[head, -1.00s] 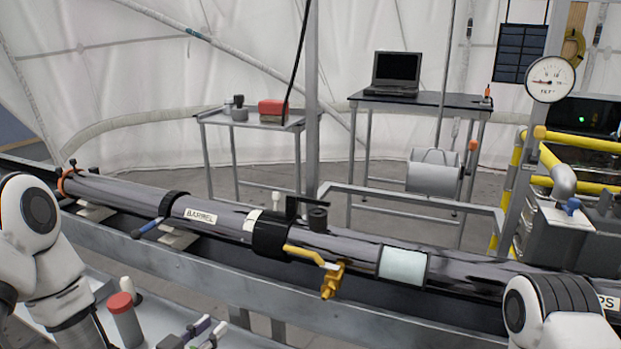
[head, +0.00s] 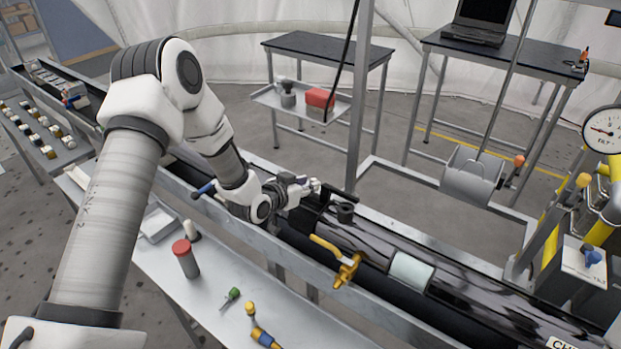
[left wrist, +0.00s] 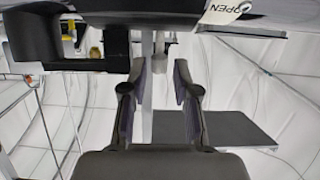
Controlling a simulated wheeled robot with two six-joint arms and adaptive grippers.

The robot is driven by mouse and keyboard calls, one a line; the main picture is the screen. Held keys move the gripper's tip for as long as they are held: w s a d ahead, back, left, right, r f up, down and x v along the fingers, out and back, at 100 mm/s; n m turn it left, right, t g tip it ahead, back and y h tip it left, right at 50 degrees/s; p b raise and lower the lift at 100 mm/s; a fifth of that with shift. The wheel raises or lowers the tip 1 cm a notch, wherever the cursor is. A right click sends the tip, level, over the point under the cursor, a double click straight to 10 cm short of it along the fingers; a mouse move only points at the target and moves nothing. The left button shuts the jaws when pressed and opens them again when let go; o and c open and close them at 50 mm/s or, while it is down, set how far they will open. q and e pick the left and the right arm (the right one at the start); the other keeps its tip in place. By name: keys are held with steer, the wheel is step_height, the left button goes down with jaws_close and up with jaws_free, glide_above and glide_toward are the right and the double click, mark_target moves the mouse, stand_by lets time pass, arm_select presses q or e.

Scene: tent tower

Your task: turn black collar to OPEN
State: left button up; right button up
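The black collar (head: 313,213) sits around the dark barrel tube (head: 375,244), partly hidden by my left gripper. A black handle (head: 336,193) and a dark knob (head: 345,212) stand up beside it. My left gripper (head: 307,184) is at the top of the collar. In the left wrist view my gripper's fingers (left wrist: 157,95) are spread, with nothing visibly clamped. Dark collar parts (left wrist: 88,28) fill the upper left there, and a pale peg (left wrist: 170,38) shows just beyond the fingertips. A white OPEN label (left wrist: 225,11) is at the top right. My right gripper is out of view.
A yellow-handled brass valve (head: 346,268) and a pale band (head: 411,270) are right of the collar. A blue-tipped lever (head: 205,188) is left of it. The near bench (head: 190,300) holds a red-capped cylinder (head: 185,258) and small tools. A grey upright post (head: 358,95) stands behind the barrel.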

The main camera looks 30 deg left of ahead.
arm_select(q)
steer(key=shift+w+d+f, duration=0.15)
steer(key=shift+w+d, duration=0.1)
steer(key=shift+w, duration=0.25)
steer(key=shift+s+a, duration=0.2)
steer(key=shift+c, duration=0.7)
jaws_close()
